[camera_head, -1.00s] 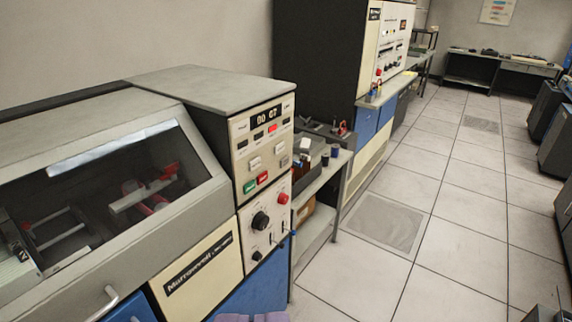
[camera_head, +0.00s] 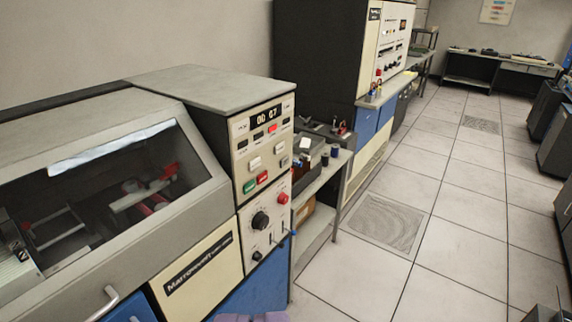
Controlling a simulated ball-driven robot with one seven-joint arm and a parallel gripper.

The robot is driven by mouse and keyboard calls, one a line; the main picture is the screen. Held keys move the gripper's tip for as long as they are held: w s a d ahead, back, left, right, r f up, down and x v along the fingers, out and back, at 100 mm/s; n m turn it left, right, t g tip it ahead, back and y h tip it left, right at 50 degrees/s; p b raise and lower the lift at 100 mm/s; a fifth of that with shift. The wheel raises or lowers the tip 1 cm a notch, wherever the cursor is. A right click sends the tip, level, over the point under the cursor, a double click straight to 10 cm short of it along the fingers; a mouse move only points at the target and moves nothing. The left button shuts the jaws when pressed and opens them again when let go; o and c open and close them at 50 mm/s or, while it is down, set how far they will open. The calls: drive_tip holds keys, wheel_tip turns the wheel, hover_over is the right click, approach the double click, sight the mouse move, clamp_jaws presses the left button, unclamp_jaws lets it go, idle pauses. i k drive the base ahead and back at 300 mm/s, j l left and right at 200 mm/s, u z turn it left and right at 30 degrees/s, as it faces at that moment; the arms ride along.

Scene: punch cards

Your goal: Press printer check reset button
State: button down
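The printer (camera_head: 190,80) stands at the left, with a grey top and a slanted glass window (camera_head: 110,185) on its front. Its cream control panel (camera_head: 243,155) faces right and carries a small display reading about 00 07. Below the display are small indicators, one lit red, and several pale buttons (camera_head: 254,162). Under them sit a green button (camera_head: 250,186) and a red button (camera_head: 262,177). A lower panel has a black knob (camera_head: 260,221) and a round red button (camera_head: 283,198). The button labels are too small to read. My gripper's fingers are not clearly visible; only purplish shapes show at the bottom edge.
A side table (camera_head: 325,172) with dark trays and small jars stands just beyond the printer. A tall dark cabinet (camera_head: 315,60) is behind it. The tiled floor (camera_head: 440,230) at the right is clear. Dark machines (camera_head: 555,140) line the right edge.

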sight(285, 160)
drive_tip(key=i+z, duration=0.25)
drive_tip(key=z, duration=0.2)
drive_tip(key=i+z, duration=0.25)
drive_tip(key=z, duration=0.2)
drive_tip(key=i+j+z, duration=0.15)
drive_tip(key=i+j, duration=0.2)
drive_tip(key=i, duration=0.25)
drive_tip(key=i+j+z, duration=0.1)
drive_tip(key=i+j, duration=0.35)
drive_tip(key=i, duration=0.15)
